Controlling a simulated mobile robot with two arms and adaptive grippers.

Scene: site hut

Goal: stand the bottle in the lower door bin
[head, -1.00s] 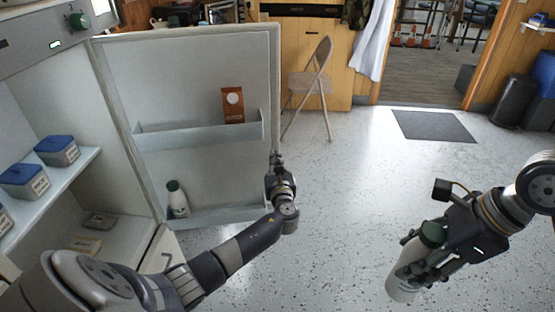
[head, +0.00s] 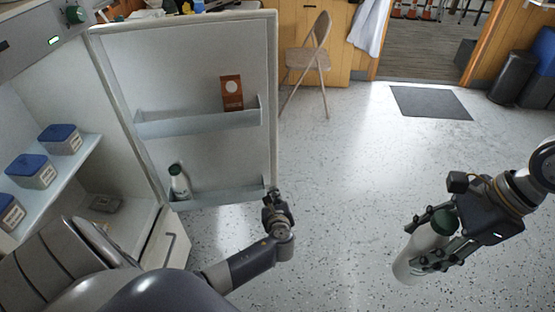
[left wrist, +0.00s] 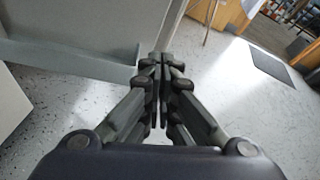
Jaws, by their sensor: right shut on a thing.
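A white bottle with a dark green cap (head: 408,268) is held tilted in my right gripper (head: 424,240), whose fingers close around it above the open floor at the right. The lower door bin (head: 228,198) is on the inside of the open door, low down. A similar white bottle with a green cap (head: 180,184) stands at the left end of that bin. My left gripper (head: 272,194) is at the door's lower outer corner, just beside the bin's right end. In the left wrist view its fingers (left wrist: 160,64) are together, with nothing seen between them.
The open door (head: 200,60) has an upper bin (head: 200,124) with a brown packet (head: 232,92). Blue-lidded tubs (head: 60,139) stand on the cabinet shelf. A folding chair (head: 308,62) stands behind the door. The floor between door and right arm is clear.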

